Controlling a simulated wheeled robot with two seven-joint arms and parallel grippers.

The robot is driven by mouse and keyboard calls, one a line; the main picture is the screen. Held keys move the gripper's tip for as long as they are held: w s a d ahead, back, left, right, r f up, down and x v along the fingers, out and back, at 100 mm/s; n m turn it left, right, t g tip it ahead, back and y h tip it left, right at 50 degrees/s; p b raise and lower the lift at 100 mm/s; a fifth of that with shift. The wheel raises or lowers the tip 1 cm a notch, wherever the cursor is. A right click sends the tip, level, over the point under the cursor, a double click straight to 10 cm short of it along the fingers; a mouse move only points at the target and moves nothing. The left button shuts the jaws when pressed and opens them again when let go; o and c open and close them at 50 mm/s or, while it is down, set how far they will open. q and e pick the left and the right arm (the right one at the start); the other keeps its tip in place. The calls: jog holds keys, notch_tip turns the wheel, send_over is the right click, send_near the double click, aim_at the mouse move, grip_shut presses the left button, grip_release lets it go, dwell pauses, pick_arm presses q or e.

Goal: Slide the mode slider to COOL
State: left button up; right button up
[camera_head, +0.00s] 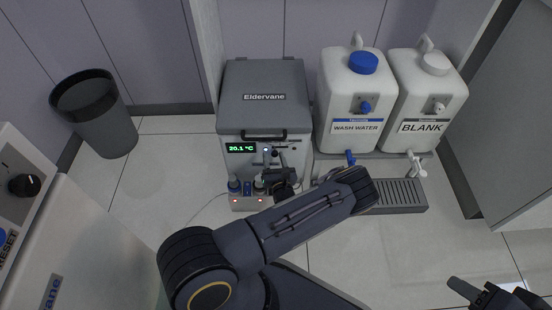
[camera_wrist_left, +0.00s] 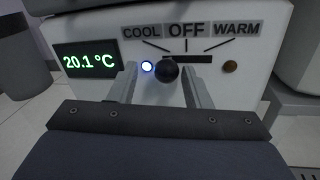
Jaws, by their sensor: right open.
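The mode slider's round black knob (camera_wrist_left: 167,71) sits at the left, COOL-side end of its dark slot (camera_wrist_left: 200,59) on the grey-white Eldervane unit (camera_head: 232,172). The COOL label (camera_wrist_left: 142,31) is up and left of the knob, and a small lamp (camera_wrist_left: 147,67) beside it glows blue-white. My left gripper (camera_wrist_left: 160,75) is open, with one finger on each side of the knob. Its right finger is close against the knob; touching or not, I cannot tell. In the head view my left arm partly hides the unit's lower front. My right gripper (camera_head: 490,288) is open at the lower right.
The display (camera_head: 241,148) reads 20.1 °C. The WARM-side lamp (camera_wrist_left: 230,66) is unlit. Bottles (camera_head: 234,186) stand below the panel. A wash water container (camera_head: 352,95) and a blank container (camera_head: 425,95) stand at right above a drip tray (camera_head: 395,197). A dark bin (camera_head: 97,115) stands left.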

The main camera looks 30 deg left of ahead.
pick_arm(q)
jog(key=p+v, duration=0.2)
jog(key=v, duration=0.6)
jog(key=shift+p, duration=0.3)
jog(key=shift+w, duration=0.15)
